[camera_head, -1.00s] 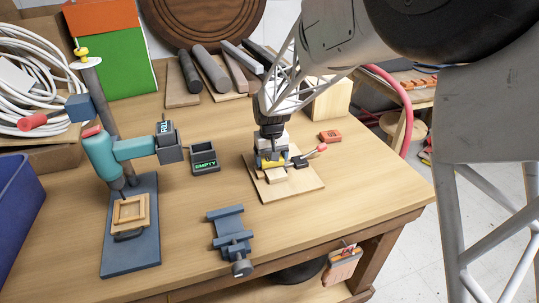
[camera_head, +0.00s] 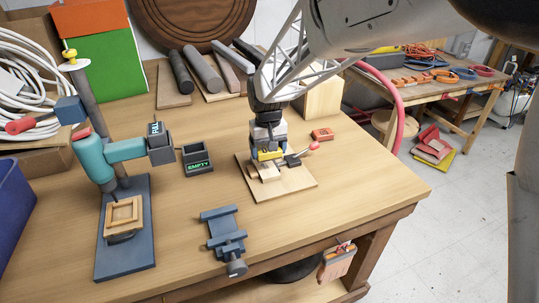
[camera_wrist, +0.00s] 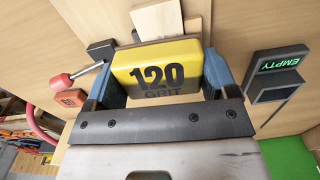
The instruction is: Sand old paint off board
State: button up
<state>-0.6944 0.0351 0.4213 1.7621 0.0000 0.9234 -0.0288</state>
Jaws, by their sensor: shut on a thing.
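My gripper (camera_head: 268,148) is shut on a yellow sanding block (camera_wrist: 156,68) marked "120 GRIT", with one finger on each side of it. In the head view the yellow block (camera_head: 270,155) is just over a small pale wood board (camera_head: 262,172) on a plywood base (camera_head: 290,187). The pale board also shows beyond the block in the wrist view (camera_wrist: 157,20). A toggle clamp with a red handle (camera_head: 314,146) stands beside it. I cannot tell whether the block touches the board; its underside is hidden.
An orange block (camera_head: 322,134) lies right of the base. A bin marked "EMPTY" (camera_head: 197,160) and a teal drill press (camera_head: 95,160) stand to the left. A grey vise (camera_head: 223,235) is near the front edge. Pipes and boards (camera_head: 205,70) lie behind. A red hose (camera_head: 395,100) hangs at right.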

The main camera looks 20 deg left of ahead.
jog(key=shift+r, duration=1.05)
jog(key=shift+f, duration=0.15)
